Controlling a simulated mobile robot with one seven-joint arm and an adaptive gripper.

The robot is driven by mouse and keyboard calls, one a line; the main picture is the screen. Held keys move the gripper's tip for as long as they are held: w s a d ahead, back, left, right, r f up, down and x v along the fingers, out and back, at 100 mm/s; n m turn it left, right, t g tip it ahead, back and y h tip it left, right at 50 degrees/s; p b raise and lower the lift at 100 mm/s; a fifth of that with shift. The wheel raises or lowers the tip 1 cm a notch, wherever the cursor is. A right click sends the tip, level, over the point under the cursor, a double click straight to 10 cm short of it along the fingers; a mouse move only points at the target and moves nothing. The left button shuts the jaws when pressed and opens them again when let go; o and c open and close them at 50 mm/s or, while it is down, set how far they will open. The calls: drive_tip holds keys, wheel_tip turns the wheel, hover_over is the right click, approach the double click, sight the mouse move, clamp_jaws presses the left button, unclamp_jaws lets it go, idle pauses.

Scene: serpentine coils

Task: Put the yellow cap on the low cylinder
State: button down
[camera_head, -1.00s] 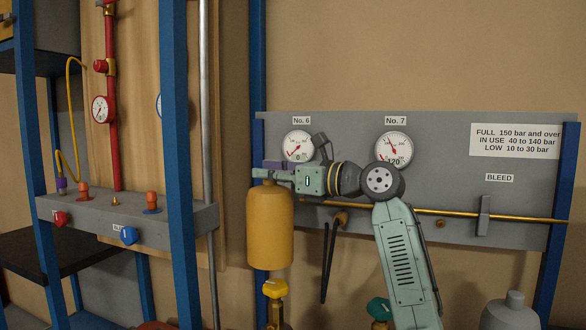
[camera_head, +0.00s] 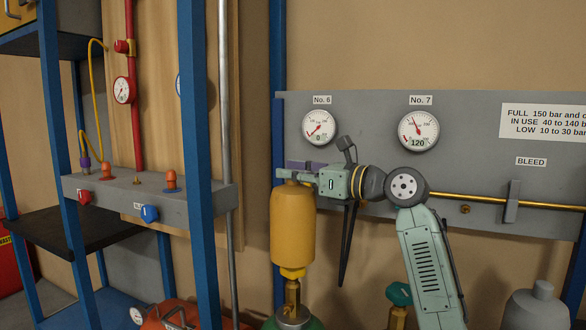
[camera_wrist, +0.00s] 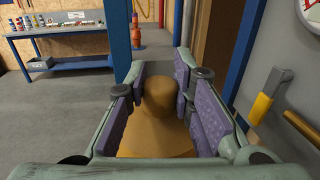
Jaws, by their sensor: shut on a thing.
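The yellow cap (camera_head: 292,225) is a tall cylinder with a narrower neck at its top. My gripper (camera_head: 296,177) is shut on that neck, and the cap hangs upright below it. In the wrist view the cap (camera_wrist: 158,105) sits between the purple pads. Under the cap is a cylinder with a yellow handwheel (camera_head: 292,272), a brass valve (camera_head: 292,293) and a grey-green shoulder. The cap's lower edge meets the handwheel in the picture; I cannot tell whether they touch. Above it, gauge No. 6 (camera_head: 318,127) reads 0; gauge No. 7 (camera_head: 418,130) reads 120.
A second cylinder with a green handwheel (camera_head: 400,293) stands right of it, partly behind my arm. A grey capped cylinder (camera_head: 540,308) is at the lower right. A brass pipe (camera_head: 475,200) crosses the grey panel (camera_head: 470,165). A blue post (camera_head: 197,150) stands left.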

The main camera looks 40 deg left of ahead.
sight(294, 240)
drive_tip(key=shift+r+p, duration=0.15)
drive_tip(key=shift+p, duration=0.4)
drive_tip(key=shift+w+f, duration=0.1)
drive_tip(key=shift+f, duration=0.1)
drive_tip(key=shift+f+b, duration=1.65)
drive_tip(key=shift+f, duration=2.85)
drive_tip(key=shift+f+b, duration=0.3)
drive_tip(key=shift+f, duration=2.85)
drive_tip(key=c, duration=1.3)
unclamp_jaws()
drive_tip(key=shift+f, duration=0.1)
drive_tip(key=d, duration=1.2)
drive_tip(key=shift+w, duration=0.45)
